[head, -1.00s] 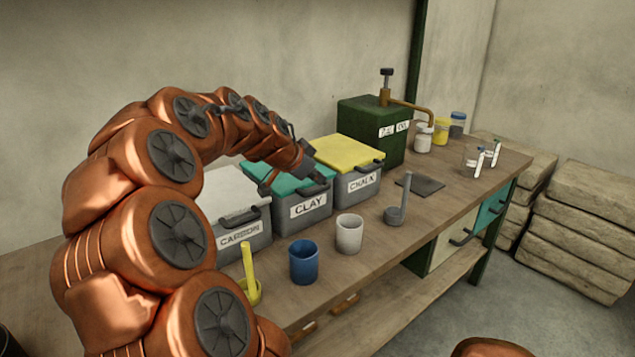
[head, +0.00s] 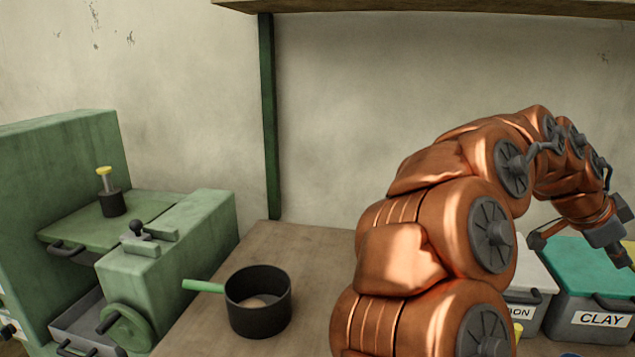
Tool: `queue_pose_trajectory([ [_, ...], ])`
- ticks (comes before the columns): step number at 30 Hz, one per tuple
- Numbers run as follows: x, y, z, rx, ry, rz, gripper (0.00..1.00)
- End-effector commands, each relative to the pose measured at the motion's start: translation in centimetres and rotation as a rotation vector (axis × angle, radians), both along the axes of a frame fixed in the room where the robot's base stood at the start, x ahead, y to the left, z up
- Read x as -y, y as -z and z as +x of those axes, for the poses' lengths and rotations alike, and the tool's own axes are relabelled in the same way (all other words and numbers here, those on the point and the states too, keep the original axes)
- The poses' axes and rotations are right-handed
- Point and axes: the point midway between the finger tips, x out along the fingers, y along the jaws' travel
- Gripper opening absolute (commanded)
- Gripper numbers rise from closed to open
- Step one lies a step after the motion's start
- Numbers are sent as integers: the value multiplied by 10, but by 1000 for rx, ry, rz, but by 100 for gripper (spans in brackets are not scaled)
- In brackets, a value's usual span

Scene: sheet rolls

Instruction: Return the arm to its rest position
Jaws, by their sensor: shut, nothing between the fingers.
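My copper-coloured arm (head: 430,265) rises from the bottom right of the head view and arches over to the right. My gripper (head: 616,250) hangs at the right edge, in front of and above the box labelled CLAY (head: 590,300), which has a teal lid. It is shut and holds nothing.
A grey box with a white lid (head: 535,275) stands beside the CLAY box, partly hidden by my arm. A black pot (head: 258,315) with a green handle stands on the wooden bench (head: 300,245). A green machine (head: 165,250) fills the left. A shelf (head: 440,5) runs overhead.

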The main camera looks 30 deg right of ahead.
Motion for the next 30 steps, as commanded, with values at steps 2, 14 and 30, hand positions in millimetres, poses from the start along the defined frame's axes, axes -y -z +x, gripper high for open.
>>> queue_pose_trajectory([
  [2,0,0,0,0,0,0,0],
  [14,-37,22,31,-30,-148,105,0],
  [30,-186,100,103,-185,-731,450,0],
])
